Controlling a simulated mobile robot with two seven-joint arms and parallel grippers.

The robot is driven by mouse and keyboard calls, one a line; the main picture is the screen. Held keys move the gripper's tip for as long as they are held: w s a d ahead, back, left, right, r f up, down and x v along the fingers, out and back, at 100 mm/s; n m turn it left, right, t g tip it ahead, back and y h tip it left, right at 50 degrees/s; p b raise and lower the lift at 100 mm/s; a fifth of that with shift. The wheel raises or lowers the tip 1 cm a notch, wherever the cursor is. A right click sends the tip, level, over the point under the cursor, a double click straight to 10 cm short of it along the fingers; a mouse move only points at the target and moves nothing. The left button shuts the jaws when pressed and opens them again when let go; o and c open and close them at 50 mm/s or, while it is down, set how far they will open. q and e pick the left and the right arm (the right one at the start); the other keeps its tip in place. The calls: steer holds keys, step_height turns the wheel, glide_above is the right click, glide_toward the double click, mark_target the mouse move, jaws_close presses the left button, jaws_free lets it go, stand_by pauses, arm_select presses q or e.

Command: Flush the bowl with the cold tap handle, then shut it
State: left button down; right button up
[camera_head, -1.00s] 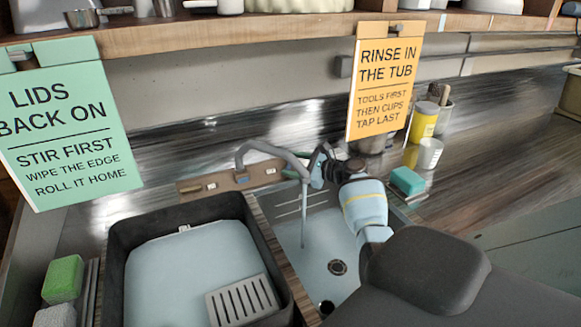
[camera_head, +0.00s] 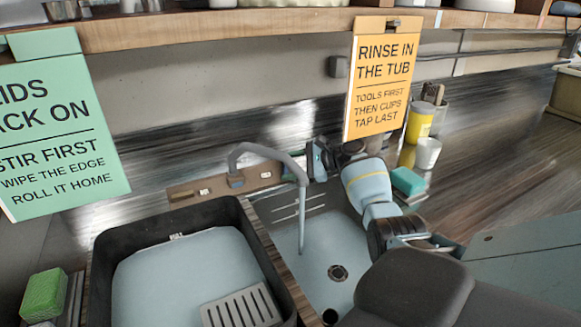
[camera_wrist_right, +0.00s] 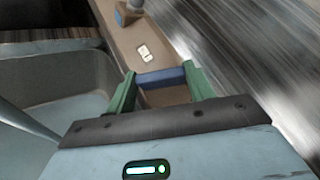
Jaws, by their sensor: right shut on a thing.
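The sink bowl (camera_head: 345,235), pale blue with a round drain (camera_head: 337,272), sits right of centre in the head view. A grey gooseneck tap (camera_head: 262,147) arches over it, and a thin stream of water (camera_head: 301,225) falls from its spout into the bowl. My right gripper (camera_head: 312,162) is at the right end of the tap's backing board. In the wrist view its green fingers (camera_wrist_right: 160,82) are shut on the blue cold tap handle (camera_wrist_right: 161,76). The handle is mostly hidden in the head view. My left gripper is not in view.
A dark-rimmed tub (camera_head: 105,265) with a grey slotted grate (camera_head: 243,308) stands left of the bowl. A teal sponge (camera_head: 408,182), white cup (camera_head: 428,153) and yellow container (camera_head: 419,123) stand to the right. An orange sign (camera_head: 380,80) hangs above.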

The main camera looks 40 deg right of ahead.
steer(key=o, duration=1)
steer(key=shift+w+a, duration=0.1)
